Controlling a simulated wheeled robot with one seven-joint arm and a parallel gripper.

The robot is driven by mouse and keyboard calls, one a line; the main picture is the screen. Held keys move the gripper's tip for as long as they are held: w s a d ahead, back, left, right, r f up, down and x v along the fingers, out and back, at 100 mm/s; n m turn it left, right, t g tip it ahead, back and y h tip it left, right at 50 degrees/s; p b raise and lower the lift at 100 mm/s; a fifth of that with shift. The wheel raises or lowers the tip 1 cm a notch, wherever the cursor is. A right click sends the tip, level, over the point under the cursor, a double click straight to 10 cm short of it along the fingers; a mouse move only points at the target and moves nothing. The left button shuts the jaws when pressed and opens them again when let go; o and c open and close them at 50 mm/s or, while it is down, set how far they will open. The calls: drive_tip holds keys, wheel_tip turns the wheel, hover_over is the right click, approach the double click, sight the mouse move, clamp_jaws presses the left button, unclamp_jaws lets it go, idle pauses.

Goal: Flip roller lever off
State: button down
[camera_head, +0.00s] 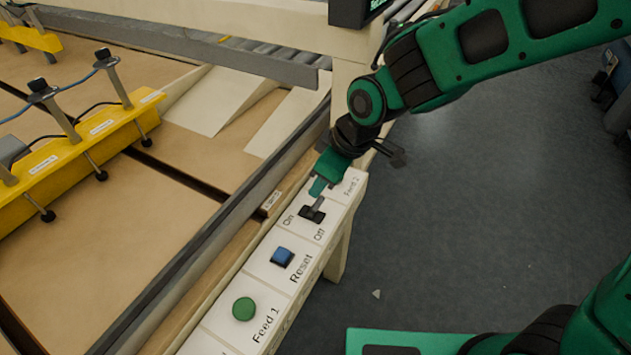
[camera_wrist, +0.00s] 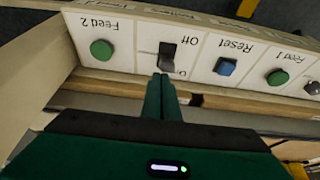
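The roller lever (camera_head: 313,213) is a small dark switch with a grey handle on the white control panel, between the "On" and "Off" labels. In the wrist view the lever (camera_wrist: 169,53) shows upside down just beyond the fingertips, with "Off" on its far side and the "On" label partly hidden. I cannot tell for sure which way the handle leans. My green gripper (camera_head: 318,187) is over the panel close to the lever, on its Feed 2 side. In the wrist view the fingers of my gripper (camera_wrist: 161,77) are together with nothing visible between them.
The panel also carries a blue Reset button (camera_head: 282,257), a green Feed 1 button (camera_head: 243,308) and a green Feed 2 button (camera_wrist: 102,50). A metal rail (camera_head: 210,255) runs beside the panel. A yellow bar with posts (camera_head: 80,150) lies farther left. Open floor (camera_head: 480,200) is at right.

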drive_tip(key=shift+s+d+f, duration=0.25)
drive_tip(key=shift+s+f, duration=0.15)
drive_tip(key=shift+s, duration=0.15)
drive_tip(key=d+v, duration=0.2)
drive_tip(key=v, duration=0.7)
drive_tip(key=shift+d, duration=0.15)
